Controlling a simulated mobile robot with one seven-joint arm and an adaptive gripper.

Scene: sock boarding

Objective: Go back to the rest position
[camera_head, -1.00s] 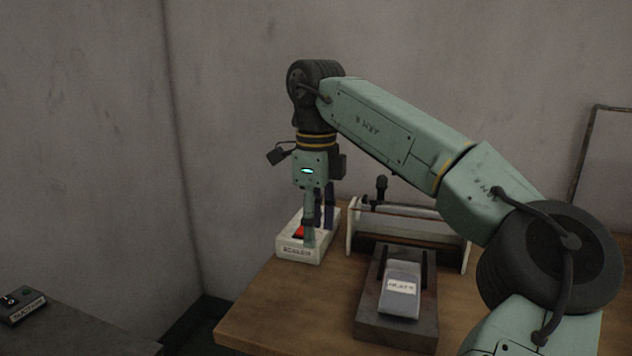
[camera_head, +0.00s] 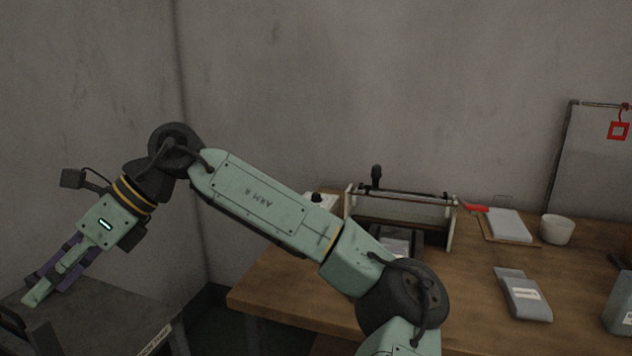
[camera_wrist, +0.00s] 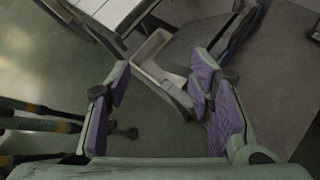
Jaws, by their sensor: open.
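My gripper (camera_head: 45,285) is at the far left in the head view, tilted down and to the left over the dark side table (camera_head: 120,315). Its fingers are apart and hold nothing. In the wrist view the two purple-padded fingers of my gripper (camera_wrist: 160,85) are spread, with nothing between them. Whether the fingertips touch the side table cannot be told. The white box (camera_head: 322,202) on the wooden table is mostly hidden behind my arm.
The wooden table (camera_head: 470,275) bears a rack (camera_head: 452,228), a white pad (camera_head: 508,225), a white cup (camera_head: 556,230) and a grey labelled piece (camera_head: 523,293). A red tag (camera_head: 619,130) hangs at the right. A pale open tray (camera_wrist: 152,48) shows in the wrist view.

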